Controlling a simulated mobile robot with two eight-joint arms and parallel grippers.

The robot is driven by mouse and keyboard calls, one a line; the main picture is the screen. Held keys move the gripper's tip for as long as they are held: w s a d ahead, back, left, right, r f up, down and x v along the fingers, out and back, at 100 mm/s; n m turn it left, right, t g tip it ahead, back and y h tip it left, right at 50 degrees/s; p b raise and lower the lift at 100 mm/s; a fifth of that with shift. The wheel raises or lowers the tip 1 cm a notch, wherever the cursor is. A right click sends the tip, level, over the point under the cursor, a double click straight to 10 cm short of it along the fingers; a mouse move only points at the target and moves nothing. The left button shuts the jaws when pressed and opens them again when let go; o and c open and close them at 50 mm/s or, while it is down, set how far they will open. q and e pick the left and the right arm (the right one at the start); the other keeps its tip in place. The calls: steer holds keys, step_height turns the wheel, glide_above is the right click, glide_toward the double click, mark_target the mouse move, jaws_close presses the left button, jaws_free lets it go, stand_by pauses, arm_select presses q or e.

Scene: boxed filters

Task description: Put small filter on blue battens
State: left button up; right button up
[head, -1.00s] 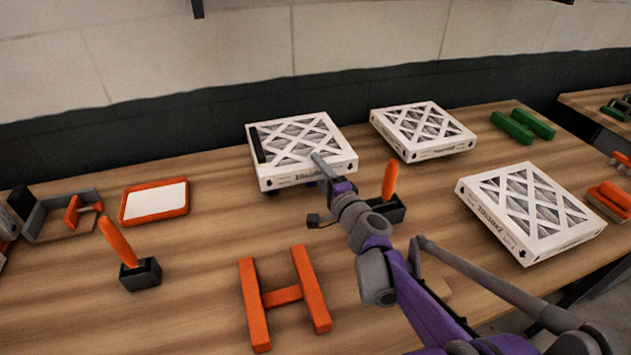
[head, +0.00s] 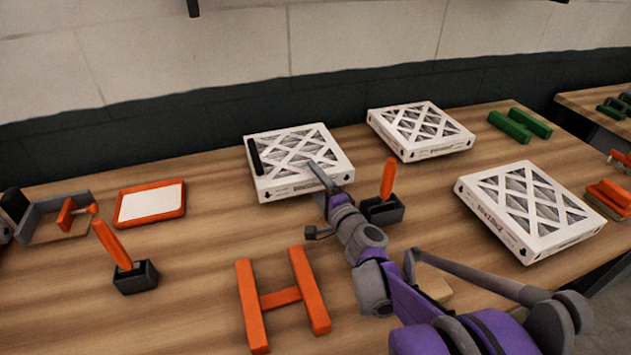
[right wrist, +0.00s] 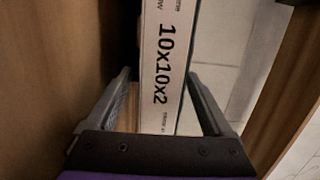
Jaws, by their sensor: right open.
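The small filter (head: 300,165), a white box with a lattice top and a black bar along its left edge, lies flat at the back centre in the head view. Its printed edge reads 10x10x2 in the right wrist view (right wrist: 166,60). My right gripper (head: 322,178) is at its front right edge, one finger over the top. In the right wrist view the open fingers stand either side of that edge, with gaps visible. No blue battens show now; whatever is under the filter is hidden. My left gripper is out of view.
Two other white filters (head: 420,130) (head: 530,210) lie to the right. Green battens (head: 520,124) are at the back right, an orange H-shaped piece (head: 282,297) in front. Black holders with orange handles (head: 136,275) (head: 382,209) and an orange-framed tray (head: 150,203) stand nearby.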

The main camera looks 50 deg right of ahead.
steer(key=shift+r, duration=0.25)
steer(key=p+v, duration=0.1)
steer(key=v, duration=1)
steer(key=shift+s, duration=0.2)
steer(key=shift+s+a, duration=0.2)
steer(key=shift+s, duration=0.1)
steer(key=shift+f, duration=0.1)
